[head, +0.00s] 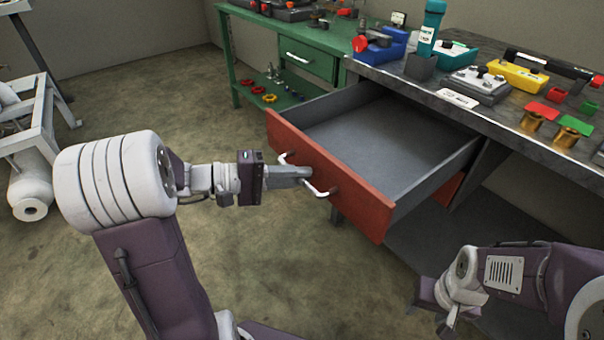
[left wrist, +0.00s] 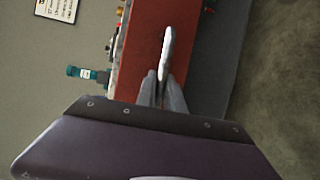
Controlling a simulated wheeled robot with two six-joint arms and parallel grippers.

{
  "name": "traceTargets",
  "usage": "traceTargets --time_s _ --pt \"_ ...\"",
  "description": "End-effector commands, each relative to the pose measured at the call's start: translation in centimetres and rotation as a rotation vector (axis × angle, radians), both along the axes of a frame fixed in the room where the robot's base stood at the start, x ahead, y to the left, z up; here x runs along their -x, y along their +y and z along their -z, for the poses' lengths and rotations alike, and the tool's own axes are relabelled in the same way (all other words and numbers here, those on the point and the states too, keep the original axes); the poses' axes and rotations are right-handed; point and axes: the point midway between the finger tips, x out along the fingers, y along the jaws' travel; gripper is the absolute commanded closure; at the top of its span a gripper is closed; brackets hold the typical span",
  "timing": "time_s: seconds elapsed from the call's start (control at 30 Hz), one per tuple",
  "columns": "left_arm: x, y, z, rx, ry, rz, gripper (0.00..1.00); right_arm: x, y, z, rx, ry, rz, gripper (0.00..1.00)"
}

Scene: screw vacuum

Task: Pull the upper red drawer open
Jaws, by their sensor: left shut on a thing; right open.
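The upper red drawer (head: 340,183) stands pulled well out from under the dark workbench in the head view. Its grey inside (head: 385,145) is empty where I can see it. A white bar handle (head: 318,190) runs along its red front. My left gripper (head: 303,173) is shut on this handle. In the left wrist view the fingers (left wrist: 162,90) close around the white handle (left wrist: 166,50) in front of the red drawer front (left wrist: 140,50). My right gripper (head: 440,300) is at the lower right, apart from the drawer; its fingers show only in part.
A green bench (head: 300,60) stands behind. Another red front (head: 447,190) shows below the drawer.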

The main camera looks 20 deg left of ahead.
Motion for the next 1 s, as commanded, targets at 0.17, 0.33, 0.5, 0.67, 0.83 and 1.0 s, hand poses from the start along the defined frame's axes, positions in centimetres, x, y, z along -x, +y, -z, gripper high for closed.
traceTargets --time_s 0.17,0.33,0.5,0.67,0.83,1.0 --pt "0.1 0.0 0.1 -0.001 0.001 0.002 1.0 0.0 0.0 0.0 0.0 0.0 0.0 0.49" --pt "0.1 0.0 0.1 -0.001 0.001 0.002 1.0 0.0 0.0 0.0 0.0 0.0 0.0 0.49" --pt "0.1 0.0 0.0 -0.001 0.001 0.001 0.66 0.0 0.0 0.0 0.0 0.0 0.0 0.49" --pt "0.0 0.0 0.0 -0.001 0.001 0.0 0.66 0.0 0.0 0.0 0.0 0.0 0.0 0.49" --pt "0.6 1.2 -0.5 -0.001 0.0 -0.004 0.66 0.0 0.0 -0.8 0.0 0.0 0.0 0.49" --pt "2.6 4.5 -1.4 0.001 0.0 -0.006 0.66 0.0 0.0 -2.5 0.0 0.0 0.0 0.49"
